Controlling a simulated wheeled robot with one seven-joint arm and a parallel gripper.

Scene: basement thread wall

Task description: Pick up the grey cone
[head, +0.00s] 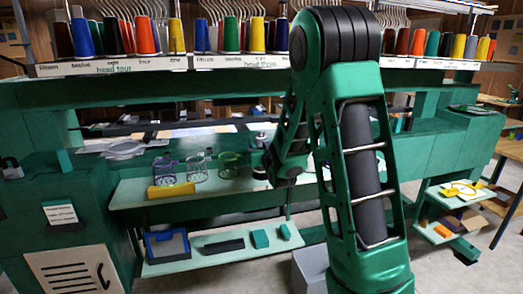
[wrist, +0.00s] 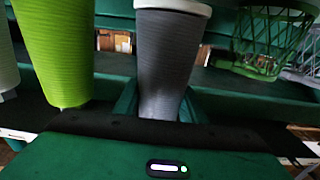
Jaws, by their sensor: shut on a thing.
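The grey cone (wrist: 165,60) fills the upper middle of the wrist view, with a white band at its wide end. My gripper (wrist: 160,104) is shut on its narrow end, with a green finger on either side. A lime green cone (wrist: 55,50) stands to the left in the wrist view, apart from the grip. In the head view my arm hides the fingers and the held cone.
Coloured cones, such as a yellow one (head: 257,36), line the rack above. Wire baskets (head: 197,167), a yellow block (head: 171,190) and a blue-edged tray (head: 167,246) sit on the shelves below. A green wire basket (wrist: 275,40) is at right in the wrist view.

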